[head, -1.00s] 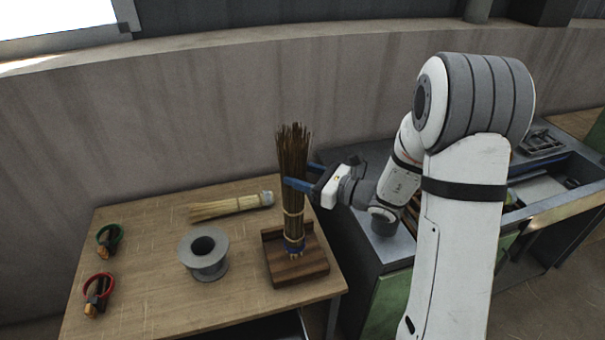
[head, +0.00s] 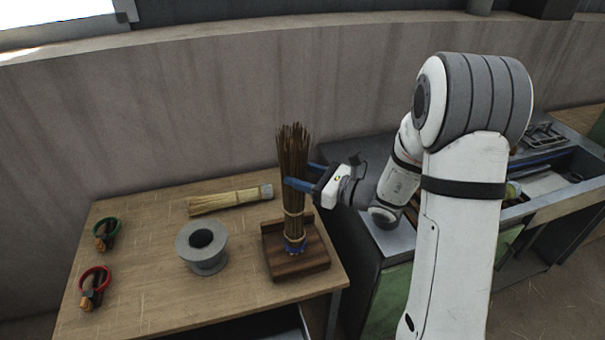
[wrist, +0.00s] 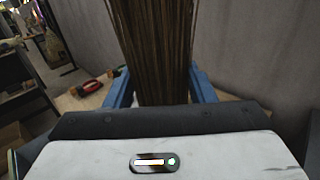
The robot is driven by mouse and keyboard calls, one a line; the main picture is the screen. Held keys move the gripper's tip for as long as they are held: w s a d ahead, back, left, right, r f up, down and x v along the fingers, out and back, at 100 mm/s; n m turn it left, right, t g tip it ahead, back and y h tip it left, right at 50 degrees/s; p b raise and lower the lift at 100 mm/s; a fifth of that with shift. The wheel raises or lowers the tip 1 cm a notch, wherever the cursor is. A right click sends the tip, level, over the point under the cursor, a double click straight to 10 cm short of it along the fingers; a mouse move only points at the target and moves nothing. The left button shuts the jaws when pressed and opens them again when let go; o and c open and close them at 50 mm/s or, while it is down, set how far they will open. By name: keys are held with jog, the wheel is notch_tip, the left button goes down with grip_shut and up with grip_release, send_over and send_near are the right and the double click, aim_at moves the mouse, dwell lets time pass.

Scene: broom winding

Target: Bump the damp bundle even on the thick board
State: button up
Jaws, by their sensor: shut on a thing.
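The bundle (head: 292,160) is a tall sheaf of brown stalks, tied with pale bands and with a blue band near its foot. It stands nearly upright on the thick board (head: 302,268), a dark wooden block with raised edges at the back and left. Its foot appears to touch the board. My gripper (head: 300,176) is shut around the upper middle of the bundle, coming from the right. In the wrist view the bundle (wrist: 158,50) fills the space between the blue fingers. The far side of the bundle is hidden.
On the bench (head: 150,290) lie a second, paler bundle (head: 230,200), a grey spool (head: 203,248), a green-handled tool (head: 107,233) and a red-handled tool (head: 95,287). A wall (head: 200,100) runs behind. A metal sink unit (head: 560,190) stands right.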

aim_at(304, 164)
jog(key=shift+f+b, duration=0.45)
jog(key=shift+f, duration=0.25)
jog(key=shift+r, duration=0.1)
jog(key=shift+r+p, duration=1.75)
jog(key=shift+r, duration=0.8)
jog(key=shift+f, duration=0.15)
jog(key=shift+f+b, duration=2.35)
jog(key=shift+f, duration=0.15)
jog(key=shift+r, duration=0.15)
